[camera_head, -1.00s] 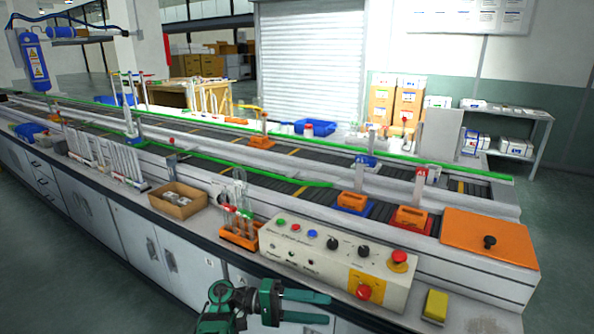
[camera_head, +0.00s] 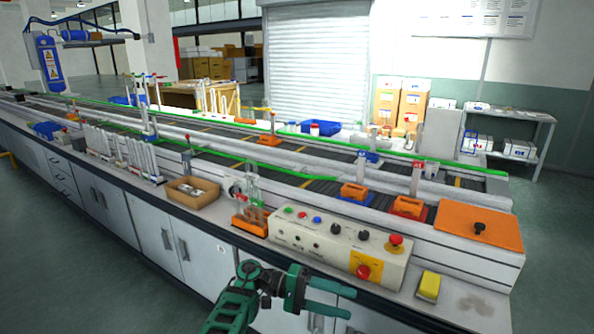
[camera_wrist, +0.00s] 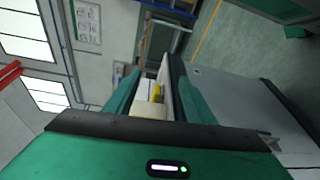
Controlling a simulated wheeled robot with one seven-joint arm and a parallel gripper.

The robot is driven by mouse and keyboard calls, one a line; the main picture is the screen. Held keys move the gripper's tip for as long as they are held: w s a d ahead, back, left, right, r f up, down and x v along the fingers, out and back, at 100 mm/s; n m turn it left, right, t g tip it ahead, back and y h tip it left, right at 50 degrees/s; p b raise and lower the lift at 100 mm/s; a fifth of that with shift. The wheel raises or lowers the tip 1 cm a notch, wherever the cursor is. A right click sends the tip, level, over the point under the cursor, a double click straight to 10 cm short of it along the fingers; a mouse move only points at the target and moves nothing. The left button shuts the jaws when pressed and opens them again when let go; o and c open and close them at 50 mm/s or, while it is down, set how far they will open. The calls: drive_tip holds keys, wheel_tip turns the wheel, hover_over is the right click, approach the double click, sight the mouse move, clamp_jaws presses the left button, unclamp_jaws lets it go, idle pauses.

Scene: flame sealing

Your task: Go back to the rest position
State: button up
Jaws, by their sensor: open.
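My green gripper (camera_head: 338,297) is at the bottom middle of the head view, in front of the bench's front edge and below the control box. Its two fingers are apart and nothing shows between them. In the wrist view my gripper (camera_wrist: 150,92) points along the bench, with open room between the fingers.
The control box (camera_head: 318,247) with red buttons, the yellow block (camera_head: 428,286), an orange tube rack (camera_head: 252,221) and a cardboard box (camera_head: 193,192) stand along the bench's near edge. A conveyor (camera_head: 290,185) runs behind. Floor at the lower left is clear.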

drive_tip(key=s+d+r+m+g+y, duration=0.1)
drive_tip(key=s+d+r+y, duration=0.2)
drive_tip(key=d, duration=0.5)
drive_tip(key=s+d+r+g+y, duration=0.2)
drive_tip(key=d+r+y, duration=0.15)
drive_tip(key=d, duration=0.55)
drive_tip(key=s+d+r+m+g+y, duration=0.1)
drive_tip(key=s+d+r+y, duration=0.15)
drive_tip(key=d+y, duration=0.4)
drive_tip(key=s+d+r+m+t+y, duration=0.1)
drive_tip(key=s+d+r+t+y, duration=0.1)
drive_tip(key=s, duration=0.7)
drive_tip(key=s+d+r+m+t+y, duration=0.1)
drive_tip(key=s+d+r+t, duration=0.3)
drive_tip(key=s, duration=0.6)
drive_tip(key=shift+s+d+r+t+y, duration=0.25)
drive_tip(key=shift+r+t+y, duration=0.15)
drive_tip(key=shift+r+t, duration=0.75)
drive_tip(key=shift+f+t, duration=0.25)
drive_tip(key=shift+w+f, duration=0.25)
drive_tip(key=shift+w, duration=0.4)
